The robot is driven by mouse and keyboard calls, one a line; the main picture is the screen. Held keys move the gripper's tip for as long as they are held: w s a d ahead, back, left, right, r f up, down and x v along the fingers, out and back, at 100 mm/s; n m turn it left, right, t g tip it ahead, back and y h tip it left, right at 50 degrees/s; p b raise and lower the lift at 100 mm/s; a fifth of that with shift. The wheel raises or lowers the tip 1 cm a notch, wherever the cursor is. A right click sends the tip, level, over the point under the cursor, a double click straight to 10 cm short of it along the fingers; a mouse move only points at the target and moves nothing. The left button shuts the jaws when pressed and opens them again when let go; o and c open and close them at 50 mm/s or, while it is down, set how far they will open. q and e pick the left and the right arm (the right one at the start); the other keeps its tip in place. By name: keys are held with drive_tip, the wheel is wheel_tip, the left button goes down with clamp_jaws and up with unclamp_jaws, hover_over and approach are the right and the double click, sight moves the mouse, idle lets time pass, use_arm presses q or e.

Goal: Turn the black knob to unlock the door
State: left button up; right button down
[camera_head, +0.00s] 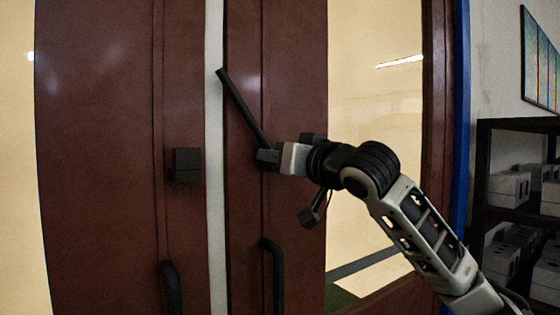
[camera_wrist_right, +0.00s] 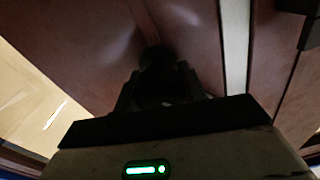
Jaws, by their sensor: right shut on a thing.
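The black knob (camera_head: 242,108) is on the right-hand red-brown door panel (camera_head: 300,60). It has a long bar tilted up to the left, its top end close to the pale strip between the doors. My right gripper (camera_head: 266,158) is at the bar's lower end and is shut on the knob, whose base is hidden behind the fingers. In the right wrist view a dark round part of the knob (camera_wrist_right: 156,57) shows between the fingertips of my right gripper (camera_wrist_right: 160,82). My left gripper is out of view.
A black box-shaped fitting (camera_head: 186,165) is on the left door panel. Black pull handles (camera_head: 170,288) and (camera_head: 275,275) are low on the doors. A glass pane (camera_head: 375,90) is right of the door. A dark shelf (camera_head: 515,215) with grey boxes stands far right.

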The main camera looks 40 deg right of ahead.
drive_tip(key=m, duration=0.3)
drive_tip(key=shift+r+m, duration=0.1)
drive_tip(key=shift+m, duration=0.3)
use_arm(q)
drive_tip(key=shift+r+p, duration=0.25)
drive_tip(key=shift+p, duration=0.25)
use_arm(e)
drive_tip(key=shift+m+h, duration=0.4)
drive_tip(key=shift+m, duration=1.4)
drive_tip(key=c, duration=0.8)
unclamp_jaws()
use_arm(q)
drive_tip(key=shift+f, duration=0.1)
use_arm(e)
drive_tip(key=shift+s, duration=0.1)
drive_tip(key=shift+s, duration=0.2)
use_arm(q)
drive_tip(key=b, duration=0.1)
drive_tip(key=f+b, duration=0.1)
drive_tip(key=b, duration=0.1)
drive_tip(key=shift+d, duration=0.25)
use_arm(e)
drive_tip(key=s, duration=0.5)
drive_tip(key=s+a, duration=0.1)
drive_tip(key=s, duration=0.4)
drive_tip(key=s+f, duration=0.1)
drive_tip(key=s, duration=0.4)
drive_tip(key=shift+s+a, duration=0.2)
drive_tip(key=shift+a, duration=0.05)
